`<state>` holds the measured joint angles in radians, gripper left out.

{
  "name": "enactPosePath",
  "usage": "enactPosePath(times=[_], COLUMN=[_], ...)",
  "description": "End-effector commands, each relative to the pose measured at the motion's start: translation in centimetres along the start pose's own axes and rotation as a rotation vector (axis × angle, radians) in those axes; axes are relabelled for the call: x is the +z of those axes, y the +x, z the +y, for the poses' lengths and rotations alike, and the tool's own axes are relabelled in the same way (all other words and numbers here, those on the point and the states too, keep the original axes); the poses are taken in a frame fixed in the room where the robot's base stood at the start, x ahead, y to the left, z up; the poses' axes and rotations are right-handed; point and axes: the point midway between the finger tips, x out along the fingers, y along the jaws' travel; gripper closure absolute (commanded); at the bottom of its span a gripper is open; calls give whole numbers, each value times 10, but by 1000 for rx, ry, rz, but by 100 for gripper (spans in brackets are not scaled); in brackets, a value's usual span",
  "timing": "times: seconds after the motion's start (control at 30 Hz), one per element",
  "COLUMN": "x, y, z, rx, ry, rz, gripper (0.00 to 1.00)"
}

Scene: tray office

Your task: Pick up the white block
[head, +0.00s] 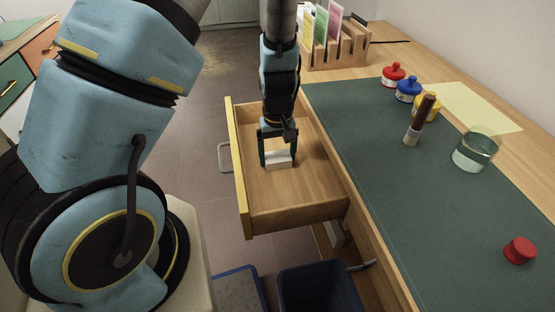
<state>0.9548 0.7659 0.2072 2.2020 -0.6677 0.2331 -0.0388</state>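The white block (278,161) is inside the open wooden drawer (284,207), towards its far half. My gripper (278,158) points down into the drawer, with one dark finger on the left side of the block and one on the right. The fingers are apart with the block between them. I cannot tell whether they press on it. The block's upper part is partly hidden by the gripper, and it appears to be at the drawer floor.
The desk with a green mat (385,190) is right of the drawer. On it are paint pots (408,91), a brush (421,118), a glass (474,151), a red lid (519,251) and a wooden rack (337,51). A dark bin (318,289) stands below the drawer.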

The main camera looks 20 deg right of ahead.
Motion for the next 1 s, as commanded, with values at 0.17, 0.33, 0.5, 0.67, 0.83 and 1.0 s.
enactPosePath(times=[0.17, 0.33, 0.5, 0.67, 0.83, 1.0], x=[0, 0, 0, 0, 0, 0], y=[0, 0, -1, -14, -48, -80], z=[0, 0, 0, 1, 1, 1], rx=[0, 0, 0, 2, 2, 2], ry=[0, 0, 0, 3, 3, 3], rz=[0, 0, 0, 3, 4, 3], gripper=[52, 67, 67, 67, 67, 67])
